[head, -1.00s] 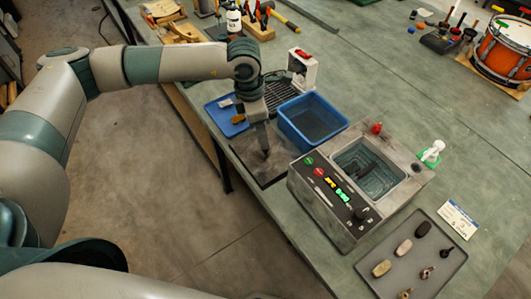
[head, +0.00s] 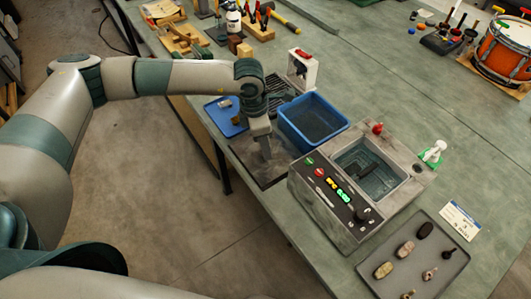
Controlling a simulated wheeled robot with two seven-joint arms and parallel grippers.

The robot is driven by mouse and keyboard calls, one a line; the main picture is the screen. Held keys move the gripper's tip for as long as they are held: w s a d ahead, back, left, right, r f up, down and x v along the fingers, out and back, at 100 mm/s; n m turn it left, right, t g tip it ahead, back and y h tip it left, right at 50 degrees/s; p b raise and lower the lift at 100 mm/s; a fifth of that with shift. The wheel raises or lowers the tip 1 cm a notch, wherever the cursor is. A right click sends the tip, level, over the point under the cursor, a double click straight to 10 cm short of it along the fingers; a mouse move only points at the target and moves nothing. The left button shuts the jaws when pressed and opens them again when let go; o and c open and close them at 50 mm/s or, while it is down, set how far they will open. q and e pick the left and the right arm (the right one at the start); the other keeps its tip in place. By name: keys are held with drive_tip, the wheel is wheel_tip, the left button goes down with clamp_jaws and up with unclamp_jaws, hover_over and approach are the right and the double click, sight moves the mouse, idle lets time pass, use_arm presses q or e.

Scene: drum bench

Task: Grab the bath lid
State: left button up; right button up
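The bath (head: 355,205) is a grey metal box with a control panel and an open water-filled tank. A dark flat square plate (head: 272,181), which looks like the bath lid, lies on the bench left of the bath, with a dark raised part near its middle partly hidden by my gripper. My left gripper (head: 267,156) points down over this plate, its fingertips close to the plate's middle. I cannot tell whether its fingers are open or touching anything. My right gripper is out of view.
A blue bin (head: 312,122) stands just behind the plate, and a blue tray (head: 226,118) lies to its left. A grey tray (head: 420,262) with small parts is in front of the bath. A red-topped item (head: 377,129) and a white-green bottle (head: 433,153) stand behind the bath.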

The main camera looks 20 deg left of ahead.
use_arm(q)
clamp_jaws()
idle(0.4)
